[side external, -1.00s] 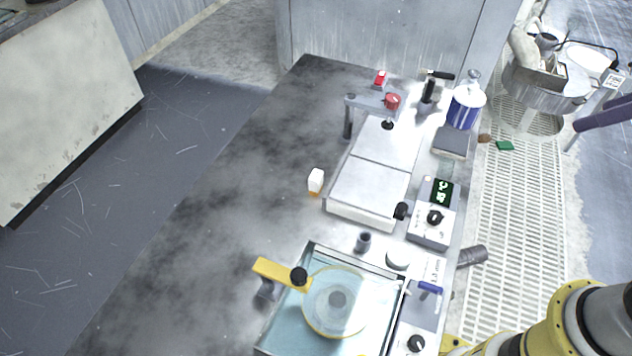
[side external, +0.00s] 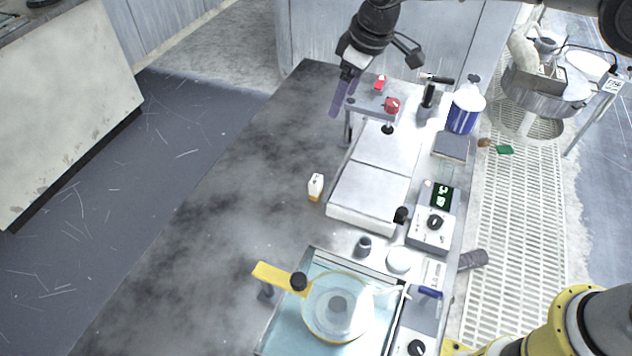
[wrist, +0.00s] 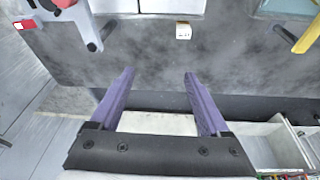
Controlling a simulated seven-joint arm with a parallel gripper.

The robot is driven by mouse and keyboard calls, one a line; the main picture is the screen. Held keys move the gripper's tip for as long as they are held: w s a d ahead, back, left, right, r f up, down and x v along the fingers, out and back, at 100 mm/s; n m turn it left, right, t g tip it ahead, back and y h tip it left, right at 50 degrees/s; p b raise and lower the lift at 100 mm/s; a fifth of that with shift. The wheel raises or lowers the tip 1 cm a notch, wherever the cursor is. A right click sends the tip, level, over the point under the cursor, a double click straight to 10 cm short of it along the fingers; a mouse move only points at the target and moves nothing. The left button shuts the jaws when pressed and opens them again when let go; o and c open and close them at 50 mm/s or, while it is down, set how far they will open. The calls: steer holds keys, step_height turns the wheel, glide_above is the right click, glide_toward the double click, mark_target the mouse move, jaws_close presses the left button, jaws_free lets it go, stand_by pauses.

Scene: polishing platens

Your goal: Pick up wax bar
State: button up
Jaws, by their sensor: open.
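A small white block with an amber end (side external: 316,187), which looks like the wax bar, stands on the dark worktop left of the pale hot plate. It also shows in the wrist view (wrist: 183,31), at the top, beyond my fingertips. My gripper (side external: 343,112) has purple fingers and hangs above the far part of the worktop, well apart from the block. In the wrist view my gripper (wrist: 158,73) is open, with nothing between its fingers.
A water-filled polishing basin with a yellow arm (side external: 280,276) is at the front. A red-and-white item (side external: 380,83) lies at the back. The left worktop is clear.

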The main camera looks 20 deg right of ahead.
steer(key=n+g, duration=0.1)
steer(key=g, duration=0.1)
glide_toward(317, 180)
steer(key=shift+h, duration=0.3)
steer(key=f, duration=0.3)
steer(key=a+f, duration=0.1)
steer(key=f, duration=0.2)
steer(key=shift+a+f, duration=0.25)
steer(key=shift+w+f, duration=0.15)
steer(key=shift+f, duration=0.85)
steer(key=shift+w+f, duration=0.2)
steer(key=shift+f, duration=0.75)
steer(key=shift+w+f, duration=0.15)
steer(key=shift+f, duration=0.85)
jaws_close()
